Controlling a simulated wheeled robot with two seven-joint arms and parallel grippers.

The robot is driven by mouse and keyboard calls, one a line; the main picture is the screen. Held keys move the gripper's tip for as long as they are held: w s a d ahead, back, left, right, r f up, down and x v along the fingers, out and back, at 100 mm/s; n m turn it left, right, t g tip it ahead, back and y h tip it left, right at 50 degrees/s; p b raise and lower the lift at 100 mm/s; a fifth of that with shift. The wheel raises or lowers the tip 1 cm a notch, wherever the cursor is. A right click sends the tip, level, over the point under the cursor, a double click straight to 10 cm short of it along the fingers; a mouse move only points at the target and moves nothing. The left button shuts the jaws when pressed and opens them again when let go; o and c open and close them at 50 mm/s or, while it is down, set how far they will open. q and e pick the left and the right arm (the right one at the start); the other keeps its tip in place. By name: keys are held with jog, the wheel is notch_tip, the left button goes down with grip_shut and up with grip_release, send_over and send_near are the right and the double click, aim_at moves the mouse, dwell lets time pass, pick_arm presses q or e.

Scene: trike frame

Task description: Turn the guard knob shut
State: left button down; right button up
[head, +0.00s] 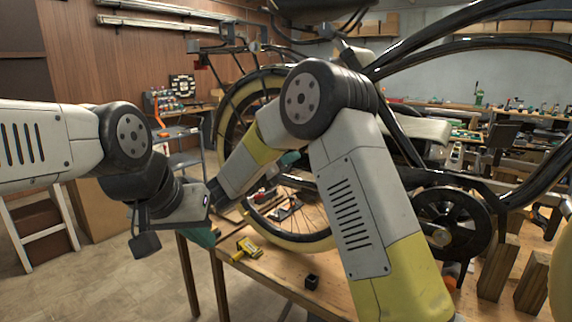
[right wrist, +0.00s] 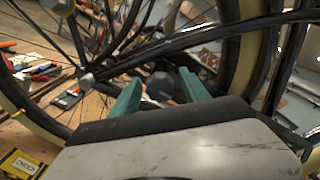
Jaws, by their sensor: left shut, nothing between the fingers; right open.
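In the right wrist view, my right gripper (right wrist: 157,84) is open, with its two teal fingers apart and pointing at the trike frame. A dark rounded part (right wrist: 162,88), which may be the guard knob, shows between and beyond the fingers; I cannot tell whether they touch it. In the head view my right arm hides this area. My left gripper (head: 203,238) is at the left by the bench edge, pointing down, shut and empty. The trike's spoked wheel (head: 229,125) stands behind my right arm.
The wooden bench (head: 270,292) carries a yellow tape measure (head: 246,248), also in the right wrist view (right wrist: 20,165), and a small black block (head: 312,282). Wooden blocks (head: 497,268) stand at the right. Black frame tubes (head: 440,50) cross above.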

jog(key=shift+w, duration=0.1)
grip_shut()
jog(key=shift+n, duration=0.3)
jog(key=n, duration=0.3)
jog(key=shift+n, duration=0.4)
jog(key=n, duration=0.9)
jog(key=shift+f+n, duration=0.1)
jog(key=shift+n, duration=2.2)
